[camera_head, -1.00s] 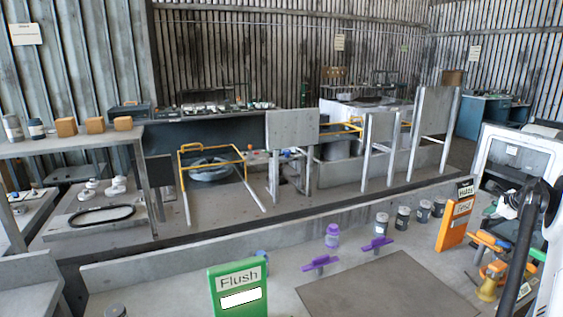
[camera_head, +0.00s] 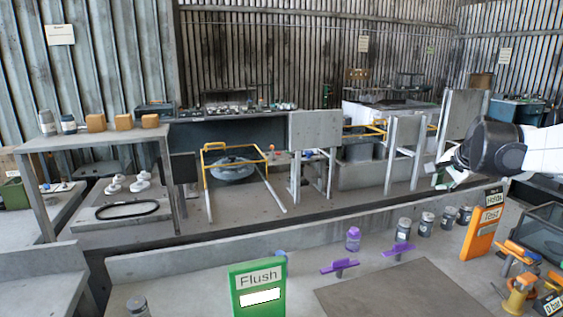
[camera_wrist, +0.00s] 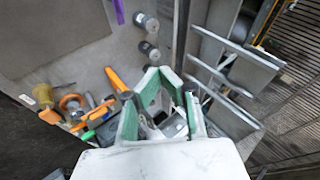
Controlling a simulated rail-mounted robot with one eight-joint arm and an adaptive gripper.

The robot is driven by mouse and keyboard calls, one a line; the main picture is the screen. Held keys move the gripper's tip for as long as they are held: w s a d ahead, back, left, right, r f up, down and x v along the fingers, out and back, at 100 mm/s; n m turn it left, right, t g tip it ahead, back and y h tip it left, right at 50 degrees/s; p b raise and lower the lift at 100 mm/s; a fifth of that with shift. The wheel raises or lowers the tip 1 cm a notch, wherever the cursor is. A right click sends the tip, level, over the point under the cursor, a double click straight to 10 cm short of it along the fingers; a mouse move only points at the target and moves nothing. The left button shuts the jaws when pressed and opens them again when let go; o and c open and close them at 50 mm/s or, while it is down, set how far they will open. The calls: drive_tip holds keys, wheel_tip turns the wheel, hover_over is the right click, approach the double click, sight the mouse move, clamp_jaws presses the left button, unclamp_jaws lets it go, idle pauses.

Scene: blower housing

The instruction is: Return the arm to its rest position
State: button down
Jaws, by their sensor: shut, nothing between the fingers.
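My white arm reaches in from the right edge of the head view, with a dark wrist joint. My gripper (camera_head: 445,176) hangs at its left end, in front of the upright grey panels and above the bench wall. In the wrist view my gripper (camera_wrist: 160,74) shows its green-lined fingers meeting at the tips. It is shut and holds nothing. It appears clear of the things below it.
Below are an orange Test sign (camera_head: 482,232), several grey jars (camera_head: 426,224), orange-handled tools (camera_head: 520,285) and a dark tray (camera_head: 545,230). A green Flush sign (camera_head: 257,291) stands at the front. A bare dark mat (camera_head: 400,292) lies between.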

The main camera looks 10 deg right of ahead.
drive_tip(key=s+a+n+y, duration=0.1)
drive_tip(key=s+a+n, duration=0.4)
drive_tip(key=a, duration=0.6)
drive_tip(key=s+a+n, duration=0.2)
drive_tip(key=s+a, duration=0.4)
drive_tip(key=a, duration=0.5)
drive_tip(key=s+a+f+n, duration=0.4)
drive_tip(key=s+a+f, duration=0.1)
drive_tip(key=s, duration=0.3)
drive_tip(key=s+a+f+n+g+y, duration=0.1)
drive_tip(key=s+a+f+n, duration=0.3)
drive_tip(key=s+a, duration=0.4)
drive_tip(key=shift+s+a+f+n+p, duration=0.25)
drive_tip(key=shift+s+f+n+p, duration=0.1)
drive_tip(key=shift+s+n, duration=0.1)
